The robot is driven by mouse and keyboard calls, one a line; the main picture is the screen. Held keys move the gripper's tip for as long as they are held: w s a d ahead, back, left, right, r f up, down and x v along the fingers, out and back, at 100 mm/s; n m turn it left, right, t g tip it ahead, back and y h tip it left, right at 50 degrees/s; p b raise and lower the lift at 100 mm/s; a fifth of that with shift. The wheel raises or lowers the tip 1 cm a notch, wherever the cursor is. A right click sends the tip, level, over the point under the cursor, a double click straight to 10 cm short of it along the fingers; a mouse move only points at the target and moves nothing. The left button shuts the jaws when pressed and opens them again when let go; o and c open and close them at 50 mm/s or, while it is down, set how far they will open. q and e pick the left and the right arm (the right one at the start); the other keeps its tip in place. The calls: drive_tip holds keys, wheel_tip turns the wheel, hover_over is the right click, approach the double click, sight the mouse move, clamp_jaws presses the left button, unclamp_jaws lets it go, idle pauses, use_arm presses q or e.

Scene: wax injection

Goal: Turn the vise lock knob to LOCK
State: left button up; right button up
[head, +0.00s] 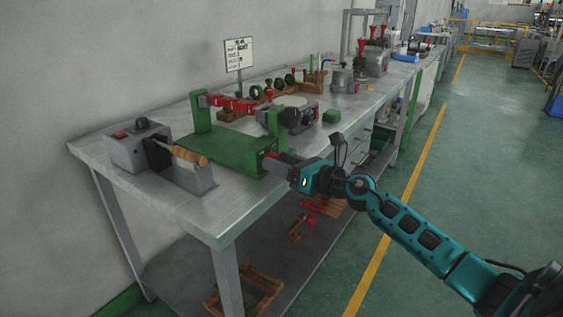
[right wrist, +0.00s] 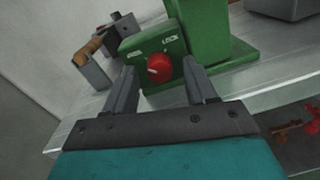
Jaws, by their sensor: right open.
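The green vise (head: 222,148) stands near the front edge of the metal workbench. The red round lock knob (right wrist: 159,67) is on the vise's green front block (right wrist: 142,47) in the right wrist view. A short pale mark shows on the knob's left side. My right gripper (head: 270,160) is open at the block. In the right wrist view its fingers (right wrist: 160,76) stand on either side of the knob, apart from it as far as I can tell. My left gripper is not in view.
A grey device with a wooden-handled tool (head: 189,156) stands left of the vise on the workbench (head: 125,185). A grey round-topped machine (head: 292,107), a sign (head: 238,54) and red-topped equipment (head: 376,45) are farther back. The floor at right is clear.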

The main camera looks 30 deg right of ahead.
drive_tip(key=shift+w+a, duration=0.1)
clamp_jaws()
idle(0.6)
